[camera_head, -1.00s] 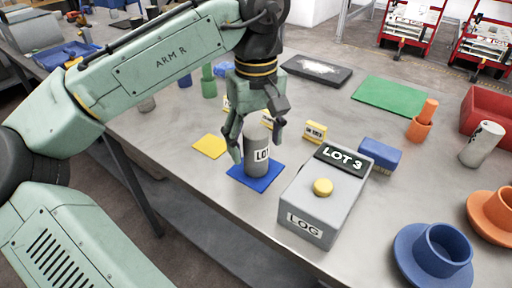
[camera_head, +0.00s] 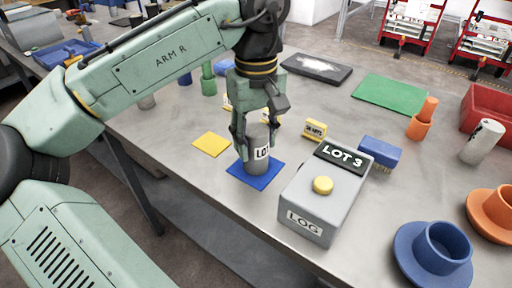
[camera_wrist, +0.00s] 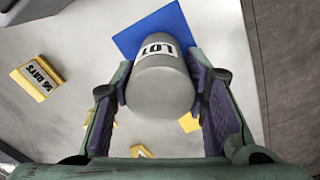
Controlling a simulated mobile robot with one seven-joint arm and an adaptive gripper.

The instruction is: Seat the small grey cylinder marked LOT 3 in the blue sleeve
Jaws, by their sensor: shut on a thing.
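The grey cylinder (camera_head: 258,158) with a white label reading LOT stands upright on a blue square mat (camera_head: 240,171). The rest of its label is hidden. My gripper (camera_head: 257,140) is shut on the cylinder from above, one finger on each side. In the wrist view the cylinder (camera_wrist: 160,90) sits between the finger pads, over the blue mat (camera_wrist: 170,22). The blue sleeve (camera_head: 443,246), a short open cup on a wide round flange, stands at the front right, well away from my gripper.
A grey box (camera_head: 322,200) with a yellow button, LOG label and LOT 3 display stands between cylinder and blue sleeve.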

